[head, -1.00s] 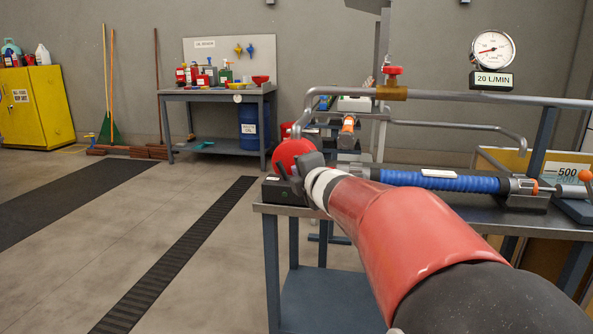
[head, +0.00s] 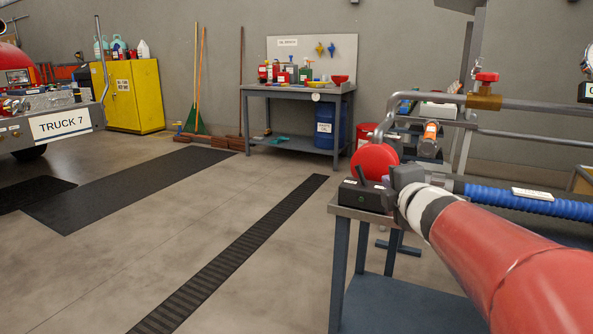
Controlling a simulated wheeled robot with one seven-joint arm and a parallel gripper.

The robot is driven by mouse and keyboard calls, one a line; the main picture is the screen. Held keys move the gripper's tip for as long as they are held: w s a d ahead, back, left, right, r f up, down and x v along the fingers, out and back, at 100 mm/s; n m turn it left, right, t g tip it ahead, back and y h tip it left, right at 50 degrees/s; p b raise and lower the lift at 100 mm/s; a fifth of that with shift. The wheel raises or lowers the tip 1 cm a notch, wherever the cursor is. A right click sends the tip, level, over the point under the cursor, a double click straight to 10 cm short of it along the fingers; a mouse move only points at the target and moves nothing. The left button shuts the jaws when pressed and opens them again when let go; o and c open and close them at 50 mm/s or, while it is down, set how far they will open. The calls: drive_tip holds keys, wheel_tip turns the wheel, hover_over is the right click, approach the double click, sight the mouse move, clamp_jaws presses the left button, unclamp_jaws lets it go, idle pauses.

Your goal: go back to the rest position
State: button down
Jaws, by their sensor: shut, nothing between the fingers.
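My red arm reaches in from the lower right of the head view. My gripper (head: 385,180), dark and small at its end, is shut and empty beside a round red knob (head: 374,160). The fingertips are partly hidden by the wrist, and I cannot tell whether they touch the knob. A black box (head: 362,197) with a green light sits just below, on the corner of the metal bench (head: 345,213).
A blue ribbed hose (head: 530,203) lies along the bench behind my arm. Grey pipes with a red-handled brass valve (head: 484,97) run above it. A truck (head: 60,124) stands at the far left. The floor (head: 210,220) left of the bench is clear.

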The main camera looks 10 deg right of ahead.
drive_tip(key=s+a+f+m+g, duration=0.5)
drive_tip(key=s+f+m, duration=0.4)
drive_tip(key=s, duration=0.4)
drive_tip(key=s+a+f+m+g, duration=0.5)
drive_tip(key=s+a+f+m, duration=0.2)
drive_tip(key=s, duration=0.6)
wheel_tip(320, 180, down, 2)
drive_tip(key=m, duration=0.3)
drive_tip(key=shift+a+g+y, duration=0.15)
drive_tip(key=shift+g+y, duration=0.25)
